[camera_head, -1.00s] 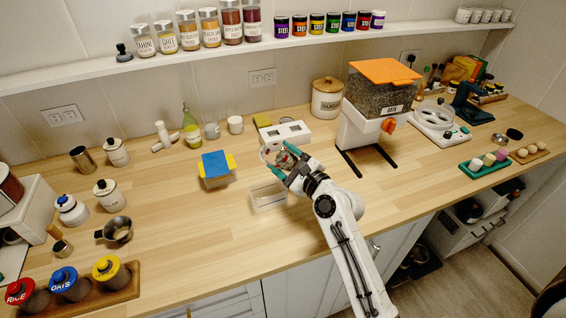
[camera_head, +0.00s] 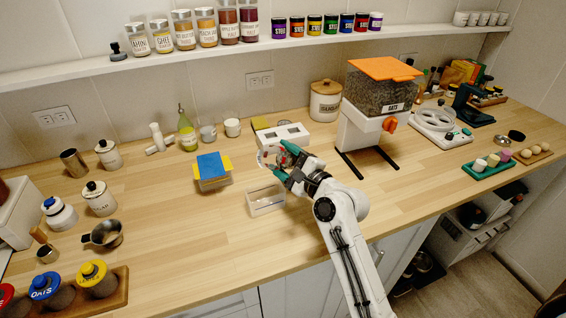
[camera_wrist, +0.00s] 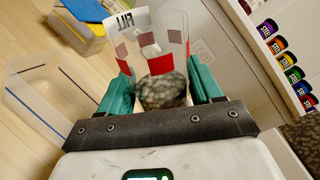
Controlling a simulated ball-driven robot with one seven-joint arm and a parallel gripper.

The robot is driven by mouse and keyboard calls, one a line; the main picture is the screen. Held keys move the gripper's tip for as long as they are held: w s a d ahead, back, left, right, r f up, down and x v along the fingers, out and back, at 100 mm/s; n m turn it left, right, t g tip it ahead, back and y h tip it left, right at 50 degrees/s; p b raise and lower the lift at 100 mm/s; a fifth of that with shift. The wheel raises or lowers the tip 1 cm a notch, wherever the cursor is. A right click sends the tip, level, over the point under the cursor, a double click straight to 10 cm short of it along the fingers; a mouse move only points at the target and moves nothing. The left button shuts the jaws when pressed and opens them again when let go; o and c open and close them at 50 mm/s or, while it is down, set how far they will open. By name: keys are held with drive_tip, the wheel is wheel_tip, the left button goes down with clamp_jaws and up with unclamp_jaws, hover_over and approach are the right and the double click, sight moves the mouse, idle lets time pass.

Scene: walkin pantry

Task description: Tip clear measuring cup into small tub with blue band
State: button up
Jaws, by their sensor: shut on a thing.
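My gripper (camera_head: 284,166) is shut on the clear measuring cup (camera_wrist: 146,50), one teal finger on each side. The cup has red marks and holds dark, grainy contents pooled at the end near my palm. In the head view the cup (camera_head: 264,158) is small and partly hidden by the fingers; its exact tilt is hard to tell. The small clear tub (camera_head: 266,207) stands on the counter just below and in front of the gripper in the picture. In the wrist view the tub (camera_wrist: 22,65) is at left, with a dark blue line along its wall. It looks empty.
A blue and yellow box (camera_head: 212,172) stands left of the tub. The oats dispenser (camera_head: 372,110) stands to the right. The counter in front of the tub is clear.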

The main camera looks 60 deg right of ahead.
sight(283, 154)
drive_tip(key=shift+f+n+b, duration=0.35)
drive_tip(key=shift+n+b, duration=0.65)
drive_tip(key=shift+b, duration=0.5)
drive_tip(key=shift+f+n+b, duration=0.3)
drive_tip(key=shift+n+b, duration=0.7)
drive_tip(key=shift+b, duration=0.5)
drive_tip(key=n, duration=0.1)
drive_tip(key=n+b, duration=0.2)
drive_tip(key=shift+w+a+f+n, duration=0.1)
drive_tip(key=shift+a+f+n, duration=0.2)
drive_tip(key=shift+a+n, duration=0.1)
drive_tip(key=shift+w+a+r+n+p, duration=0.15)
drive_tip(key=shift+a+r+n, duration=0.25)
drive_tip(key=shift+n, duration=0.5)
drive_tip(key=shift+a+r+n+p, duration=0.15)
drive_tip(key=shift+r+n, duration=0.3)
drive_tip(key=shift+n, duration=0.45)
wheel_tip(283, 154, up, 4)
drive_tip(key=p, duration=0.4)
